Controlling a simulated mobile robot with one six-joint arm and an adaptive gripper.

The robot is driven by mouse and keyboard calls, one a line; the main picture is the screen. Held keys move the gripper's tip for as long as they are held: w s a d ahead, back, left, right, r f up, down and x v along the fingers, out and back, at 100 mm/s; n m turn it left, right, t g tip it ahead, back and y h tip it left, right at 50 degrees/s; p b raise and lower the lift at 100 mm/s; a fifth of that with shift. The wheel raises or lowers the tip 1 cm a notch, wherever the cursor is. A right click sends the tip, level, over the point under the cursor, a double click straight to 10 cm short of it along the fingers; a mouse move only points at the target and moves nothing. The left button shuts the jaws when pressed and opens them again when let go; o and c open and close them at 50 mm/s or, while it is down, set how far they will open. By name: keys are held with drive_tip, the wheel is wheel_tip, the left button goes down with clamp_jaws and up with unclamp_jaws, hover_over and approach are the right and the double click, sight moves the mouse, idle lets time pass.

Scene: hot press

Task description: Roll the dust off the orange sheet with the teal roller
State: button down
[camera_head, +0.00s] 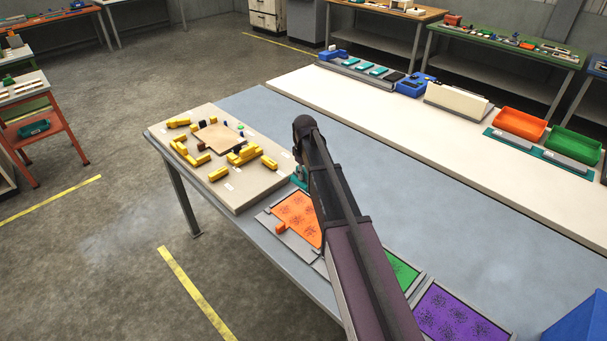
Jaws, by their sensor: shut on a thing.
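The orange sheet (296,212) lies on a grey plate on the blue-grey table, with dark dust specks over it. My arm covers its right side. A small part of the teal roller (297,183) shows beside my arm, at or just past the far edge of the orange sheet. My gripper (302,172) is mostly hidden behind my arm and is shut on the teal roller. I cannot tell whether the roller touches the sheet.
A green sheet (402,275) and a purple sheet (452,314), both specked, lie to the right. A beige board (236,199) with yellow blocks stands at left. Orange (520,124) and green (573,145) bins are at back right. The table's middle is clear.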

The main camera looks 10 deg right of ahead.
drive_tip(key=shift+f+b, duration=2.5)
drive_tip(key=shift+b, duration=0.05)
drive_tip(key=shift+r, duration=0.1)
